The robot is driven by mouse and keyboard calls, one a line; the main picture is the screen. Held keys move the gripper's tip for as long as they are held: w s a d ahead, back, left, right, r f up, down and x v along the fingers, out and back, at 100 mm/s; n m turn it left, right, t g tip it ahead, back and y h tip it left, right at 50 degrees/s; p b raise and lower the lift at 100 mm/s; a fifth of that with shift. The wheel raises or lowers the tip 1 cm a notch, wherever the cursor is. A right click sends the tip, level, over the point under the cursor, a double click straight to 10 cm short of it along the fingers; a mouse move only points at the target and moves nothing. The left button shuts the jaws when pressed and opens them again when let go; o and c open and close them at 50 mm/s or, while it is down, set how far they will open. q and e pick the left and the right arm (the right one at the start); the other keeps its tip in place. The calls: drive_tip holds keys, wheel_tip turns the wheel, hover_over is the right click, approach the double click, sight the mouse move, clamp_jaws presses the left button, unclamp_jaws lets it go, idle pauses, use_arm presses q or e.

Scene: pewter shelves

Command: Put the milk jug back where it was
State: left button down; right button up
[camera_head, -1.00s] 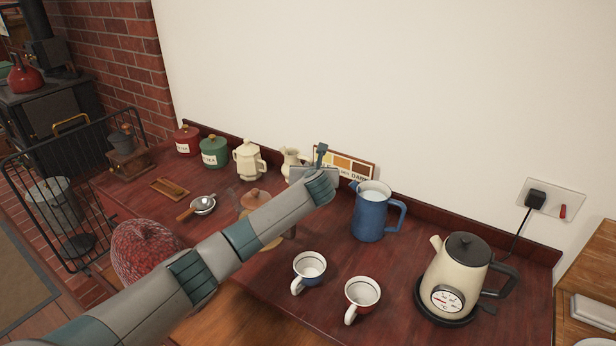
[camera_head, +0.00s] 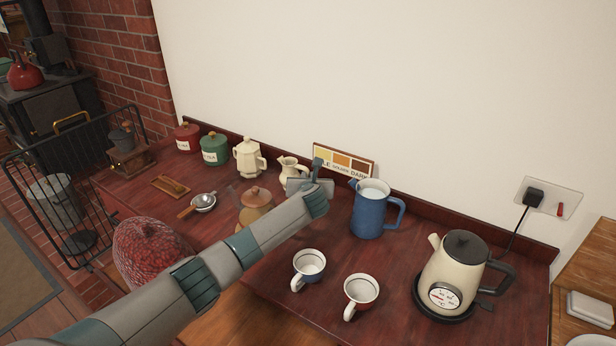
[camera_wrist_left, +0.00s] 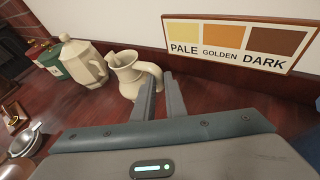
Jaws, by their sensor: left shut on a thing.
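The milk jug (camera_head: 289,168) is small and cream, and it stands upright near the back wall, left of the color card. My left gripper (camera_head: 303,181) is at its right side. In the left wrist view the milk jug (camera_wrist_left: 126,74) has its spout and open mouth up, and the two fingers of my left gripper (camera_wrist_left: 159,90) are closed on its handle. The jug's base is at or just above the counter; I cannot tell if it touches. My right gripper is not in view.
A cream lidded pot (camera_head: 248,158) stands left of the jug, and the PALE GOLDEN DARK card (camera_head: 343,161) leans behind. A blue pitcher (camera_head: 369,210) stands to the right. A brown teapot (camera_head: 257,203), two cups (camera_head: 308,266) and a kettle (camera_head: 455,270) stand nearer.

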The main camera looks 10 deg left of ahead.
use_arm(q)
drive_tip(key=c, duration=1.8)
unclamp_jaws()
drive_tip(key=shift+r, duration=0.1)
drive_tip(key=shift+v, duration=0.85)
drive_tip(key=b+v, duration=0.1)
drive_tip(key=v, duration=0.9)
drive_tip(key=shift+s, duration=0.15)
drive_tip(key=shift+r, duration=0.1)
